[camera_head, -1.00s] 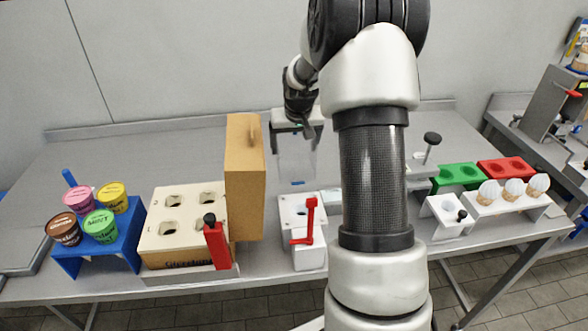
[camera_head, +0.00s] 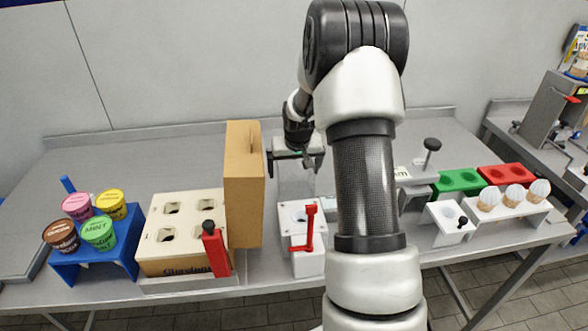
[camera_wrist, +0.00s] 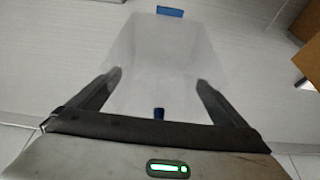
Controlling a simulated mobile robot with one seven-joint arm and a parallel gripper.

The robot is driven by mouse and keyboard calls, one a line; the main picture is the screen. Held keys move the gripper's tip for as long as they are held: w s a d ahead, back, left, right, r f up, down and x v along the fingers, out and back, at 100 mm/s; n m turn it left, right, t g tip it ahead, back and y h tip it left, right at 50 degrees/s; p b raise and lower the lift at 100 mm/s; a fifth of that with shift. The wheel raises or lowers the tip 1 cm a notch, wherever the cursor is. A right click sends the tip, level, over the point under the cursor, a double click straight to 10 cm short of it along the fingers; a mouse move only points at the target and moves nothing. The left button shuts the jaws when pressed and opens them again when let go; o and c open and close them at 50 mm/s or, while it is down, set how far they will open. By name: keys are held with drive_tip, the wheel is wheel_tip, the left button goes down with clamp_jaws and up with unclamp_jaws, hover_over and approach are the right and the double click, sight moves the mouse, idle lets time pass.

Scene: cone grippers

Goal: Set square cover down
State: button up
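The square cover (camera_head: 295,181) is a clear, see-through box shape. In the head view it hangs upright below my gripper (camera_head: 295,166), just above or touching the back of the white block with a round hole (camera_head: 286,219); I cannot tell which. In the wrist view the cover (camera_wrist: 160,55) lies between the fingers of my gripper (camera_wrist: 160,78), with a blue tab at its far side and another near the palm. The fingers are wide apart and appear to press on its two sides. Its lower edge is hard to make out.
A tall tan box (camera_head: 244,190) stands close on the left of the cover. A red lever (camera_head: 309,230) rises at the white block's front. A holed box (camera_head: 185,215) and a blue stand with tubs (camera_head: 110,262) are farther left. Cones in a white rack (camera_head: 520,212) stand right.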

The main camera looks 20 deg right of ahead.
drive_tip(key=shift+r, duration=0.15)
drive_tip(key=shift+r, duration=0.25)
drive_tip(key=v, duration=1.1)
drive_tip(key=shift+s+a+r+p, duration=0.1)
drive_tip(key=shift+s+r+p, duration=0.2)
drive_tip(key=shift+p, duration=0.1)
